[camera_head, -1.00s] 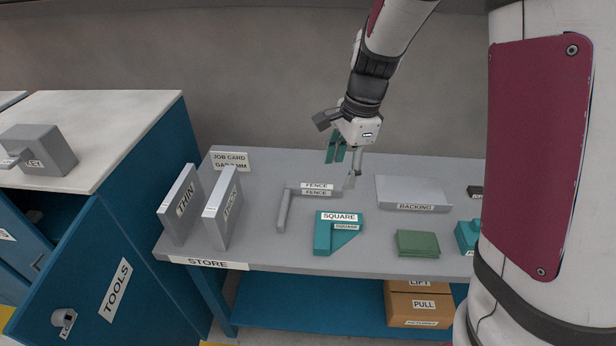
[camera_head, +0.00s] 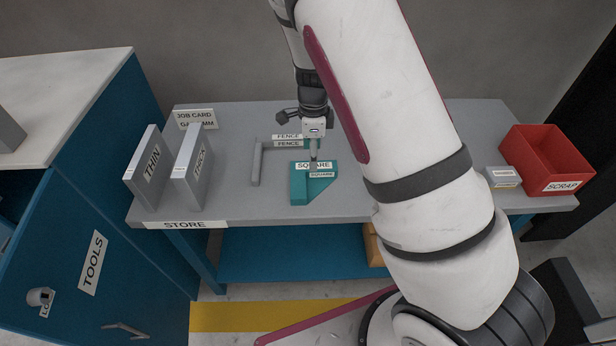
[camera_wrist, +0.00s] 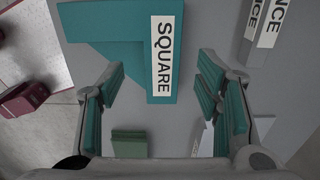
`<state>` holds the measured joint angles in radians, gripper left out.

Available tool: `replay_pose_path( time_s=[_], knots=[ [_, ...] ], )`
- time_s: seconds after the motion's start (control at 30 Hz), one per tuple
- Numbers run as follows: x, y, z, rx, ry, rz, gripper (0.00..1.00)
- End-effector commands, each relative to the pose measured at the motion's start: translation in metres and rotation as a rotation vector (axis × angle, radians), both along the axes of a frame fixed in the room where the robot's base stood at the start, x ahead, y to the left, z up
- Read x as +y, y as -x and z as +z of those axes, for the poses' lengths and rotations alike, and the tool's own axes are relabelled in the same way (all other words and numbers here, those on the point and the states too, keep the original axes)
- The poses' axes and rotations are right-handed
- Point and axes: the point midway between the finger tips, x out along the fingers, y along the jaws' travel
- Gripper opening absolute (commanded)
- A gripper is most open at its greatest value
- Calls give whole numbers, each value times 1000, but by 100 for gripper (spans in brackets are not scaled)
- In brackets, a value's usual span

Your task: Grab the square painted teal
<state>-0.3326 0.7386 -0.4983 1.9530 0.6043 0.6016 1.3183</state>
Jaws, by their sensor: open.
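The teal square (camera_head: 300,187) lies on the grey bench top, labelled SQUARE, with one thick edge and a slanted side. In the wrist view the square (camera_wrist: 115,28) is at the upper middle, its white label strip running towards my gripper. My gripper (camera_head: 314,160) is above the far part of the square in the head view, pointing down. In the wrist view my gripper (camera_wrist: 165,90) is open, its teal-padded fingers apart, with the square's labelled arm ahead between them. Nothing is held. I cannot tell the exact height above the square.
The grey fence (camera_head: 257,165) lies just left of the square. Upright THIN (camera_head: 146,168) and THICK (camera_head: 190,170) plates stand further left. A red SCRAP bin (camera_head: 545,158) is at the right end. A green block (camera_wrist: 130,143) lies near the square. My arm hides the bench's right middle.

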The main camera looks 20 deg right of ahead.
Motion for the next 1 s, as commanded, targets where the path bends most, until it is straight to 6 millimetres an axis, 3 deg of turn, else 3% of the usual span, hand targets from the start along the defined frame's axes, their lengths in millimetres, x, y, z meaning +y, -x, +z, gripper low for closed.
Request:
replay_pose_path(
  time_s=[0.17, 0.47, 0.77, 1.0],
  knots=[
    [-2, 1, -12, 2, 0, 0, 58],
    [-5, -1, -51, 2, -1, 0, 58],
    [-5, -1, -55, -1, 0, 1, 58],
    [-5, -1, -55, 0, 0, 1, 6]
  ],
)
